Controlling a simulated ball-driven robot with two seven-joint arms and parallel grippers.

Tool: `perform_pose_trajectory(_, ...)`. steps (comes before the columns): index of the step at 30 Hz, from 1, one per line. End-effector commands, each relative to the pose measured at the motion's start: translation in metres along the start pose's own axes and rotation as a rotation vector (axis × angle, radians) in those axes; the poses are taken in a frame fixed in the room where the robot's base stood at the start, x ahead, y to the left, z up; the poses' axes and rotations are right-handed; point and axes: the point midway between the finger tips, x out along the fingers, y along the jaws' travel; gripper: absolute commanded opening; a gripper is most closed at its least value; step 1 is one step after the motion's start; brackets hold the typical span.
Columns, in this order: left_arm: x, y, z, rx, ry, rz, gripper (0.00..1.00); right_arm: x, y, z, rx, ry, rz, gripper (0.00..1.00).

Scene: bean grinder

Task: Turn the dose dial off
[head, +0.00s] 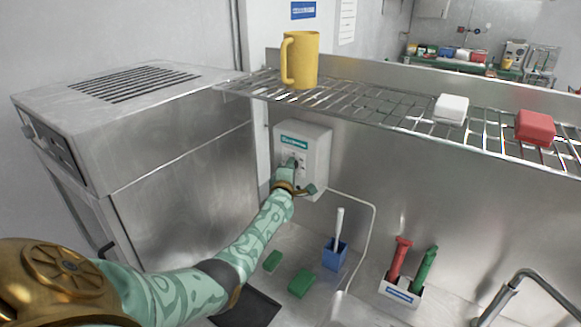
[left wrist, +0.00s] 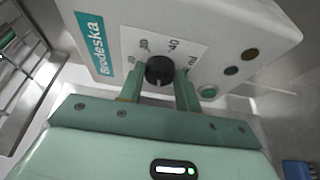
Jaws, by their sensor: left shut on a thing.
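The white wall box (head: 318,152) with a teal label hangs on the steel wall below the wire shelf. In the left wrist view the box (left wrist: 230,25) reads "Brodeska". Its round black dose dial (left wrist: 158,69) sits on a white scale plate with small markings. A pale pointer line on the dial's face points toward the bottom of that view. My left gripper (left wrist: 160,76) is shut on the dial, one green finger on each side. In the head view my left gripper (head: 292,166) is at the box front and hides most of the dial.
A green button (left wrist: 208,91) and two dark round parts sit beside the dial. The wire shelf (head: 375,113) above holds a yellow mug (head: 301,60), a white block (head: 451,109) and a red block (head: 535,127). A steel machine (head: 180,150) stands left. A blue cup (head: 334,255) stands below.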

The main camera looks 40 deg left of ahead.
Motion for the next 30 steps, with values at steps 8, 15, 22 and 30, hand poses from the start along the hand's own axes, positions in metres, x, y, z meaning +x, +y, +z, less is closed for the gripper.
perform_pose_trajectory(8, 0.000, -0.001, 0.000, -0.017, 0.001, -0.008, 0.11, -0.002, 0.000, 0.000, 0.000, 0.000, 0.000, 0.48)
perform_pose_trajectory(15, 0.000, -0.001, -0.001, -0.017, 0.001, -0.008, 0.36, -0.002, 0.000, 0.000, 0.000, 0.000, 0.000, 0.48)
perform_pose_trajectory(22, 0.000, -0.001, 0.000, -0.015, 0.001, -0.007, 0.55, -0.002, -0.001, 0.000, 0.000, 0.000, -0.001, 0.48)
perform_pose_trajectory(30, -0.014, 0.002, 0.001, -0.016, -0.002, -0.009, 0.55, -0.014, -0.001, -0.002, 0.001, 0.001, -0.001, 0.48)
